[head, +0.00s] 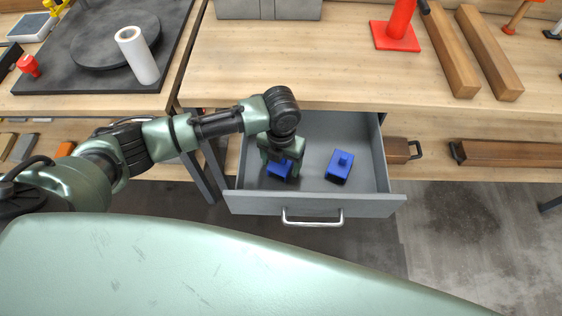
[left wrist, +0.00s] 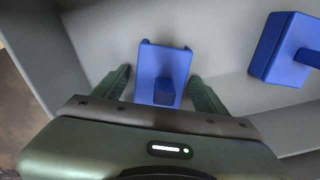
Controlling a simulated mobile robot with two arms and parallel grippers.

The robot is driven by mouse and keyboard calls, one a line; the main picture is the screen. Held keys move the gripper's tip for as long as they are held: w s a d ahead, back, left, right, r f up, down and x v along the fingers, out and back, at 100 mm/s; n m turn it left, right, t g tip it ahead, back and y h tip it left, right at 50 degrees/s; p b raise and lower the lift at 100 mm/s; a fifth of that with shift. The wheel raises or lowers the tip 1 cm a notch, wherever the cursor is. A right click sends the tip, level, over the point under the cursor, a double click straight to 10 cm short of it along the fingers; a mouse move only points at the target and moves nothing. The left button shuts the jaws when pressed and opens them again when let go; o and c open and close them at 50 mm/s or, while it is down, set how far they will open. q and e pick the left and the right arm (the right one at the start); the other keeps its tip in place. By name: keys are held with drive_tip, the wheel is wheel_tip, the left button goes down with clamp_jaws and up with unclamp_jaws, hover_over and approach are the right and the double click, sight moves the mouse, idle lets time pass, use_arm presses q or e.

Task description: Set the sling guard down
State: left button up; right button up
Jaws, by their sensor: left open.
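Two blue guards sit in the open grey drawer (head: 310,204). One blue guard (head: 279,169) is under my left gripper (head: 283,160), partly hidden by it in the head view. In the left wrist view this guard (left wrist: 165,66) lies on the drawer floor between the two green fingers of my left gripper (left wrist: 163,88). There is a gap on each side, so the gripper is open around it. The other blue guard (head: 340,167), with a knob on top, stands to the right; it also shows in the left wrist view (left wrist: 285,50). My right gripper is not in view.
The drawer's front has a metal handle (head: 313,219). The drawer walls stand close around the left gripper. Above it is the wooden bench (head: 290,70) with a red stand (head: 396,36) and wooden beams (head: 451,52). A white roll (head: 138,55) stands on a dark board at left.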

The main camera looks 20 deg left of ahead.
use_arm(q)
wheel_tip(320, 180, up, 12)
drive_tip(key=shift+r, duration=0.1)
idle(0.7)
